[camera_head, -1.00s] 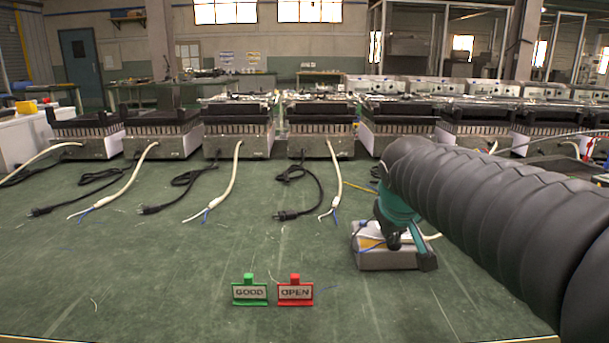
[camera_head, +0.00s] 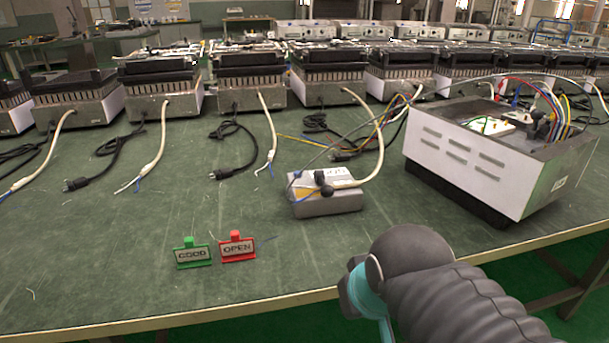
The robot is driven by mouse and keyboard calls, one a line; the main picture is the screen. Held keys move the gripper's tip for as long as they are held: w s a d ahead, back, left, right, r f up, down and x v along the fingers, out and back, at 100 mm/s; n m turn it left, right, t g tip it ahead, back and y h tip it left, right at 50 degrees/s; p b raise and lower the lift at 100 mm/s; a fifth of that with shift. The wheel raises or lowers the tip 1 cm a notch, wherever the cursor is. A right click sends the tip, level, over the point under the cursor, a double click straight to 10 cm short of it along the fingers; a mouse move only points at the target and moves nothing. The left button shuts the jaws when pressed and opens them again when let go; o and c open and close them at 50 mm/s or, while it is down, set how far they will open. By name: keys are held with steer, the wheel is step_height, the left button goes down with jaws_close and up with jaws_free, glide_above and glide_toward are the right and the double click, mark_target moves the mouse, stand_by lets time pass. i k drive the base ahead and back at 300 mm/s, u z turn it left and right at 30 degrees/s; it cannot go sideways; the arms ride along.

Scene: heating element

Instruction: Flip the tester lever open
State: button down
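A small grey metal box (camera_head: 328,203) lies on the green bench near the middle of the view. It has a white and yellow label and a black lever with a round knob (camera_head: 322,181) on top. The lever seems to lie low over the box; its exact angle is too small to tell. A white heater cable and thin wires run to the box. My arm, black-sleeved with a teal wrist part, is at the bottom right, in front of the bench edge and apart from the box. My gripper's fingers do not show.
A large white-and-grey unit (camera_head: 468,163) with coloured wires stands right of the box. Green GOOD (camera_head: 193,254) and red OPEN (camera_head: 238,247) signs stand at front left. Heaters with cables line the back.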

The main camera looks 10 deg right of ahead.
mark_target(326, 190)
steer(key=u, duration=0.1)
steer(key=k, duration=0.45)
steer(key=z, duration=0.8)
steer(key=i, duration=0.75)
steer(key=u, duration=0.7)
